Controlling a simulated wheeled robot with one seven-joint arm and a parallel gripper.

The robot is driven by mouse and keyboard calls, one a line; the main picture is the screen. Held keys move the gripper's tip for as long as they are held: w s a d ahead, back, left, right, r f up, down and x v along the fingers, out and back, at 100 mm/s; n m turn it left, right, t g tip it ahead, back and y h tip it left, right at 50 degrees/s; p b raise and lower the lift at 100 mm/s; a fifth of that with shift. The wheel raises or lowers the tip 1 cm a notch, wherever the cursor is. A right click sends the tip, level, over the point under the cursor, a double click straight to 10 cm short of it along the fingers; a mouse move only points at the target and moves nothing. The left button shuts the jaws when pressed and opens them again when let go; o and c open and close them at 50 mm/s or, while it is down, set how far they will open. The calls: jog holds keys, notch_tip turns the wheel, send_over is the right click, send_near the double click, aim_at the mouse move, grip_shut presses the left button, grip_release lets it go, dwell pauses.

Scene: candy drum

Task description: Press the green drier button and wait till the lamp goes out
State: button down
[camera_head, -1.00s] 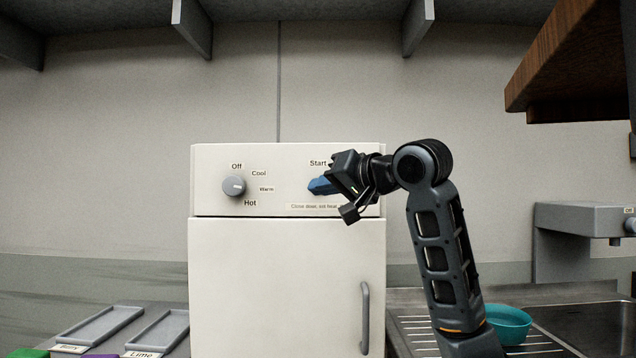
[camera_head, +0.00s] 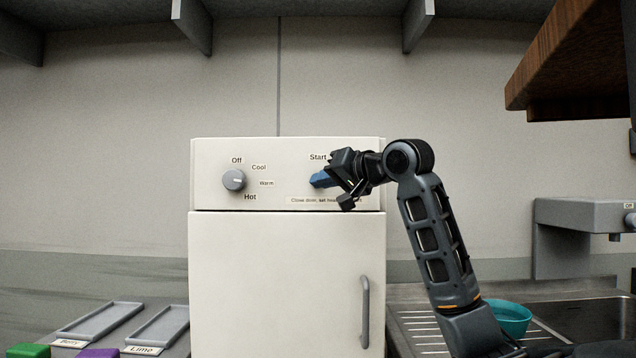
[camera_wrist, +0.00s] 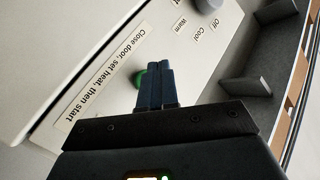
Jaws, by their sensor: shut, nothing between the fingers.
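The white drier (camera_head: 285,285) stands in the middle of the head view with its door closed. Its control panel has a grey heat knob (camera_head: 234,180) whose white mark points right, toward "Warm". My gripper (camera_head: 318,181) is shut and empty, its blue fingers just below the "Start" label at the panel. In the wrist view the green button (camera_wrist: 138,78) shows partly behind the fingertips (camera_wrist: 157,64). Whether the fingers touch it I cannot tell. The button is hidden by my gripper in the head view. No lit lamp is visible on the panel.
Grey trays (camera_head: 96,322) labelled "Berry" and "Lime" lie at lower left, near green and purple blocks (camera_head: 28,351). A teal bowl (camera_head: 512,317) is on the draining board at right, beside the sink. A wooden shelf (camera_head: 575,65) overhangs at upper right.

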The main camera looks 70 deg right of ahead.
jog(key=shift+w+d, duration=0.35)
jog(key=shift+d, duration=0.45)
jog(key=shift+d+r+p, duration=0.1)
jog(key=shift+d+p, duration=0.05)
jog(key=shift+p, duration=0.15)
dwell(1.3)
jog(key=shift+w+d, duration=0.15)
jog(key=shift+d, duration=0.1)
jog(key=shift+w+d+p, duration=0.2)
jog(key=shift+d+p, duration=0.1)
jog(key=shift+d, duration=0.2)
dwell(0.8)
jog(key=shift+a, duration=0.1)
jog(key=shift+s+a, duration=0.35)
jog(key=shift+a, duration=0.45)
jog(key=shift+a, duration=0.1)
jog(key=a, duration=0.1)
jog(key=s+a+p, duration=0.1)
jog(key=a, duration=0.1)
jog(key=s+a, duration=0.1)
jog(key=shift+a, duration=0.2)
